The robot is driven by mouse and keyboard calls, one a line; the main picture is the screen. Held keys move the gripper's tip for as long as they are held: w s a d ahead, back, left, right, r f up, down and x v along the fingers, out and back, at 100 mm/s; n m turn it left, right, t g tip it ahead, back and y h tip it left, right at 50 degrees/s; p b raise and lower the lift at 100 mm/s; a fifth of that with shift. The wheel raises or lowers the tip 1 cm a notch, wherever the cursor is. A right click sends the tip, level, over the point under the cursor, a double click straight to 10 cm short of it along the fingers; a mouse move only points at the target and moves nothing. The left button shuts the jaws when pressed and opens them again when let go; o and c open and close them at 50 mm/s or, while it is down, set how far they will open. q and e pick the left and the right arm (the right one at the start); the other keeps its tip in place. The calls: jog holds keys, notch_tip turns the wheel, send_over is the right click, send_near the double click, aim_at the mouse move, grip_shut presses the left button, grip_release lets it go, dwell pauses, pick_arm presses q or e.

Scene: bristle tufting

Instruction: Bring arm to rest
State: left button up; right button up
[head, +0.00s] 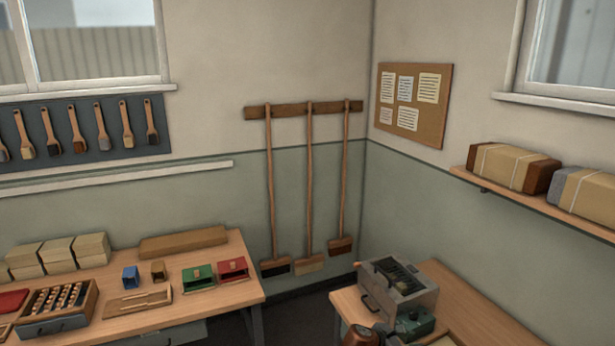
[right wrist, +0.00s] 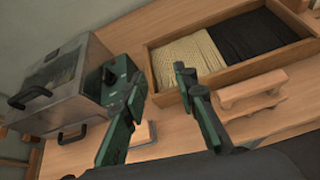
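My right gripper (right wrist: 160,78) shows in the right wrist view with its two dark green fingers spread apart. Nothing is held between the fingers. It is over the wooden bench (right wrist: 190,125), beside a grey metal machine (right wrist: 68,80) with black handles. A wooden tray (right wrist: 159,75) is just beyond the fingers, with pale and black bristle material in it. My left gripper is in neither view. The right gripper cannot be made out clearly in the head view.
The machine also stands on the right bench in the head view (head: 398,285). A stepped wooden piece (right wrist: 252,92) lies right of the fingers. A left bench (head: 225,291) carries boxes, blocks and a rack. Brooms (head: 309,185) hang on the wall. Floor shows between the benches.

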jog(key=s+a+f+m+g+y, duration=0.25)
jog(key=s+f+m+y, duration=0.5)
jog(key=s+f, duration=1.45)
jog(key=s+d+r+m+y, duration=0.15)
jog(key=s+m, duration=0.25)
jog(key=s, duration=0.6)
jog(key=s+r+m, duration=0.3)
jog(key=s+m, duration=0.2)
jog(key=s, duration=0.5)
jog(key=s+d+r+m+y, duration=0.1)
jog(key=s+r+m, duration=0.25)
jog(key=s, duration=0.65)
notch_tip(320, 180, down, 38)
jog(key=s+a+b, duration=0.1)
jog(key=s+b, duration=0.2)
jog(key=b, duration=0.3)
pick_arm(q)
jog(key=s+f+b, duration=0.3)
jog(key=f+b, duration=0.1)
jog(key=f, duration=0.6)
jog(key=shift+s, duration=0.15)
pick_arm(e)
jog(key=s+f+g+y, duration=0.1)
jog(key=s+f+g, duration=0.1)
jog(key=s+f, duration=1.7)
jog(key=shift+s+f+n, duration=0.3)
jog(key=shift+s+f, duration=0.1)
jog(key=shift+f, duration=0.35)
